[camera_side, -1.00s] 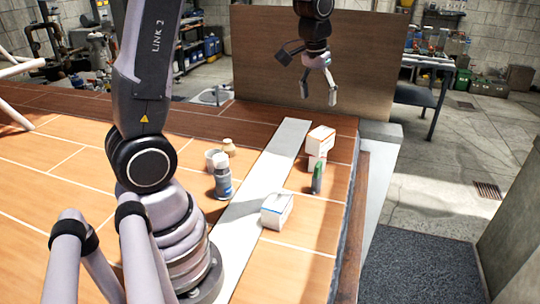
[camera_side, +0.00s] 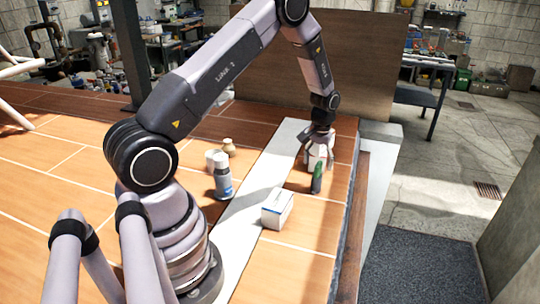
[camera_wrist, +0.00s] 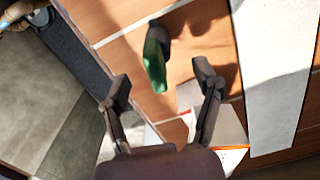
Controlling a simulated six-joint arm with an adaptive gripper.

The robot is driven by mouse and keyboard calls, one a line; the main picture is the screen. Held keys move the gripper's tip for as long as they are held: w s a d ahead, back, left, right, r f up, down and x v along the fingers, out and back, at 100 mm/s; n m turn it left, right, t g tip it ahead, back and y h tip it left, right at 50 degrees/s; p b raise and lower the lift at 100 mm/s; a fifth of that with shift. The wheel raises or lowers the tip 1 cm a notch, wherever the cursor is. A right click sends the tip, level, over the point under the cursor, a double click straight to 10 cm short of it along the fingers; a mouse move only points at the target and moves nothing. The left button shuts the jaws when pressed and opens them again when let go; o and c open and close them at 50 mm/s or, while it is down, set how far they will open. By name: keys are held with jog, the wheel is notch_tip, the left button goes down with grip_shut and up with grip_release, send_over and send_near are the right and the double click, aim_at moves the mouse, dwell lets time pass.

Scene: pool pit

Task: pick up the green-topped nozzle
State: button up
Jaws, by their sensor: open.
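The green-topped nozzle (camera_side: 317,178) stands on the wooden deck to the right of the pale strip, green above and dark below. My gripper (camera_side: 320,151) points down in the side view, just above and behind the nozzle, among the boxes there. In the wrist view my gripper (camera_wrist: 162,84) is open, with nothing held between its fingers. Whether a finger touches a box is hidden.
A white box, partly hidden, is close under my gripper; in the wrist view a white and orange box (camera_wrist: 232,126) lies by the right finger. Another white box (camera_side: 277,209) stands nearer the base. A grey-blue bottle (camera_side: 222,180) and small jars stand left of the strip (camera_side: 250,204).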

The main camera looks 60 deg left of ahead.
aim_at(317, 176)
jog(key=f, duration=0.5)
jog(key=shift+s+d+f, duration=0.1)
jog(key=shift+d+f, duration=0.1)
jog(key=shift+d, duration=0.05)
grip_shut()
jog(key=shift+r, duration=0.1)
